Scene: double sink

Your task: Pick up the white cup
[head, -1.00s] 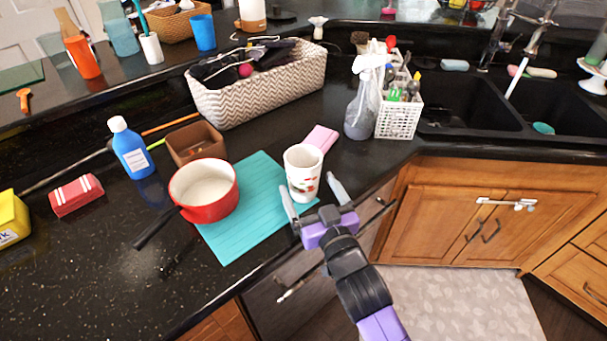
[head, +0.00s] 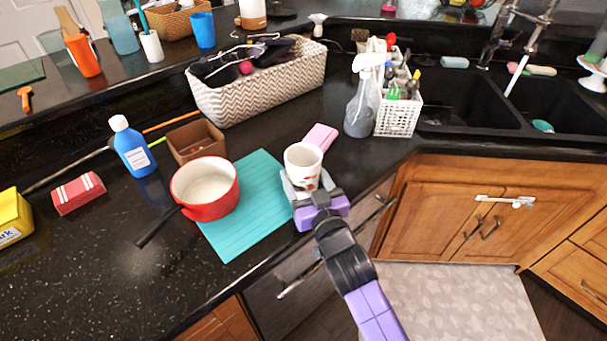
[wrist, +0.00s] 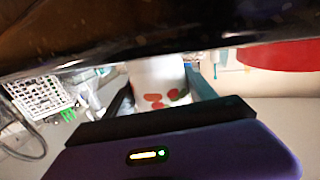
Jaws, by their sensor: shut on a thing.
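The white cup (head: 303,160) has a red and green print and stands upright at the right edge of the teal mat (head: 236,232). My gripper (head: 305,184) is at the cup from the front, with its fingers on either side, shut on it. In the wrist view the cup (wrist: 158,83) shows between the two fingers (wrist: 160,97). Part of the cup's lower side is hidden by my gripper. I cannot tell whether its base touches the mat.
A red pot (head: 215,205) with a black handle stands left of the cup. A pink sponge (head: 321,137) lies just behind it. A spray bottle (head: 361,105) and a white caddy (head: 398,117) stand behind right. The counter's front edge is close below my gripper.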

